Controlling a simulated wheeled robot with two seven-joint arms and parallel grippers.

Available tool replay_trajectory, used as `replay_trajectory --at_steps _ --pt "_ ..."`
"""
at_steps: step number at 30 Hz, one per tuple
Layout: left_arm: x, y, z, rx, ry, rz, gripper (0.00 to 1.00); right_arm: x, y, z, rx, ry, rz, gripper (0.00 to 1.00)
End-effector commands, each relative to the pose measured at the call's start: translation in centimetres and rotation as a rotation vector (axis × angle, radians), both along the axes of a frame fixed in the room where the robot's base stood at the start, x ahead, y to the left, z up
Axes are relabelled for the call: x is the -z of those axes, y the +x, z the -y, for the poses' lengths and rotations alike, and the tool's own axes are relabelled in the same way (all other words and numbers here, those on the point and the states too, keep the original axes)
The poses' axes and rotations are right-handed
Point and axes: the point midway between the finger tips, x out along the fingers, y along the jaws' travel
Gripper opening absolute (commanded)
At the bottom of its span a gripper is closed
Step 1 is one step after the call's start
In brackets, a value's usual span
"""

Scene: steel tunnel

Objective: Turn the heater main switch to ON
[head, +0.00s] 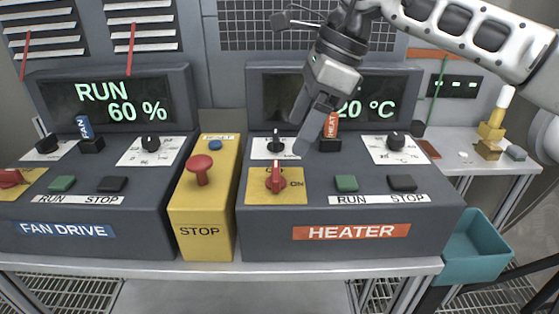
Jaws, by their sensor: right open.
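The heater box (350,232) stands on the bench right of centre. Its main switch is a red rotary knob (275,179) on a yellow plate (315,190), with ON printed to the knob's right. The knob's handle points roughly away from me, not toward the ON print. My right gripper (307,128) comes in from the upper right and hangs above the box, behind and to the right of the knob, apart from it. Its jaws are open and look empty. It hides part of the heater display, which reads 20 °C. My left gripper is not in view.
A yellow STOP box (204,215) with a red mushroom button (199,169) stands just left of the heater. The fan drive box (95,225) is further left, showing RUN 60 %. Green (346,183) and black (402,182) buttons sit right of the knob. A teal bin (475,250) is at lower right.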

Motion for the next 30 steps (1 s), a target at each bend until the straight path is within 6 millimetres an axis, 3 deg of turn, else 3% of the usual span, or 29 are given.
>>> replay_trajectory --at_steps 6,12,18,26,30 --pt "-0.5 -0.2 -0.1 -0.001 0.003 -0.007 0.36 4.2 -0.1 -1.8 -0.002 -0.001 -0.003 0.78" --pt "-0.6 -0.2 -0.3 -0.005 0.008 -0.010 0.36 6.9 -0.1 -3.0 -0.002 0.001 -0.001 0.78" --pt "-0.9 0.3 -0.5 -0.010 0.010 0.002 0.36 8.1 0.0 -3.4 0.000 0.002 0.000 0.78" --pt "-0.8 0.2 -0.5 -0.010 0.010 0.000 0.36 8.2 0.0 -3.5 -0.001 0.002 0.000 0.78" --pt "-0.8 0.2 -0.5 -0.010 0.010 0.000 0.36 8.1 0.0 -3.5 -0.001 0.002 0.000 0.39"
